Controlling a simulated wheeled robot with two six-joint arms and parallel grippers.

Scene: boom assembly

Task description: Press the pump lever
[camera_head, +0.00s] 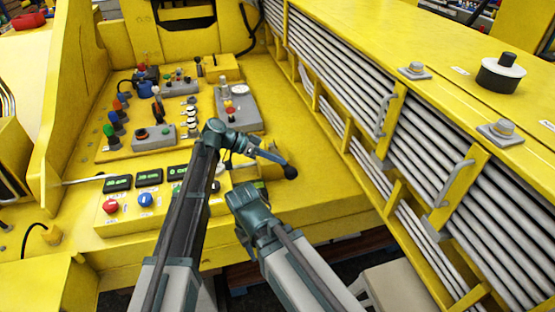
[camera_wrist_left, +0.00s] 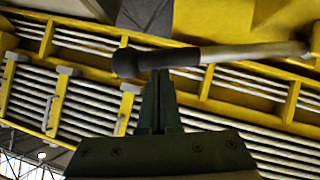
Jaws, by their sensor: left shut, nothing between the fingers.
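The pump lever has a dark rounded grip (camera_head: 290,172) near the right edge of the yellow console. In the left wrist view, the dark grip (camera_wrist_left: 150,60) continues into a pale rod running right. My left gripper (camera_head: 279,161) reaches over the console from the left, with its fingers close to the grip. In the wrist view, its two narrow fingertips (camera_wrist_left: 160,74) are together and empty, right at the grip; whether they touch it is unclear. My right gripper (camera_head: 245,200) is low at the console's front edge, and its fingers cannot be made out.
A yellow machine side with silver slats (camera_head: 440,150) stands to the right.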

